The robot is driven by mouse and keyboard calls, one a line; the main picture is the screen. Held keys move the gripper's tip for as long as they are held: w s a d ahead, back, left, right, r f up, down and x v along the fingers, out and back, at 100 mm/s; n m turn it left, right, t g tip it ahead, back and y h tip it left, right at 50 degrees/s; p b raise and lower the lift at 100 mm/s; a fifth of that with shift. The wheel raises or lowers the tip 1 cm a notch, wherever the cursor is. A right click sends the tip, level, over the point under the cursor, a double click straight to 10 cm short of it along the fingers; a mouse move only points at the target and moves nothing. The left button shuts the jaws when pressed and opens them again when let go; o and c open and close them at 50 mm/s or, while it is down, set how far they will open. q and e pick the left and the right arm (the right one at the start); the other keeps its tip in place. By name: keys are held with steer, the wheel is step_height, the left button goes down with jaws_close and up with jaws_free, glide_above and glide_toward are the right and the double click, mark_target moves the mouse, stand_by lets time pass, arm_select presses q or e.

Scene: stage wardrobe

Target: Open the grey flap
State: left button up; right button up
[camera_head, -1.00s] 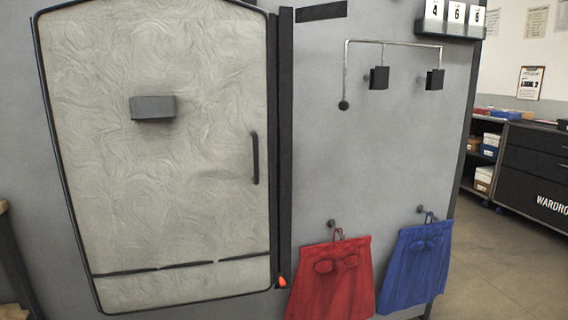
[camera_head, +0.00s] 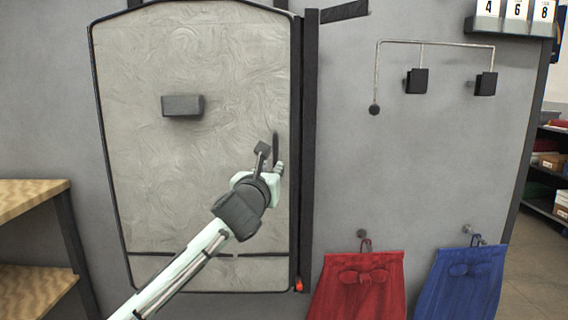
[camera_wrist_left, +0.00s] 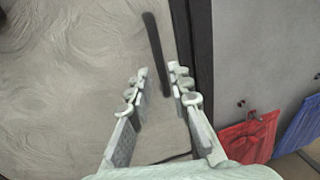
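The grey flap (camera_head: 190,190) is a large pale grey, swirl-textured panel with a dark rim, flush in the grey wall and closed. Its black bar handle (camera_head: 275,143) is upright near its right edge, partly hidden by the gripper. My left gripper (camera_head: 270,158) is at the handle's lower part with its fingers apart. In the left wrist view, the handle (camera_wrist_left: 156,50) runs between the open fingertips (camera_wrist_left: 158,70); I cannot tell whether they touch it. My right gripper is not in view.
A grey block (camera_head: 183,105) sticks out of the flap. A dark post (camera_head: 309,150) runs along its right side, with a small red part (camera_head: 298,284) at the bottom. Red (camera_head: 360,288) and blue (camera_head: 464,286) garments hang at right. A wooden shelf (camera_head: 30,197) stands at left.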

mark_target(275, 162)
arm_select(q)
steer(key=w, duration=0.3)
steer(key=w+d, duration=0.1)
steer(key=w, duration=0.1)
steer(key=shift+w+d, duration=0.1)
steer(key=shift+w, duration=0.3)
steer(key=shift+c, duration=0.4)
jaws_close()
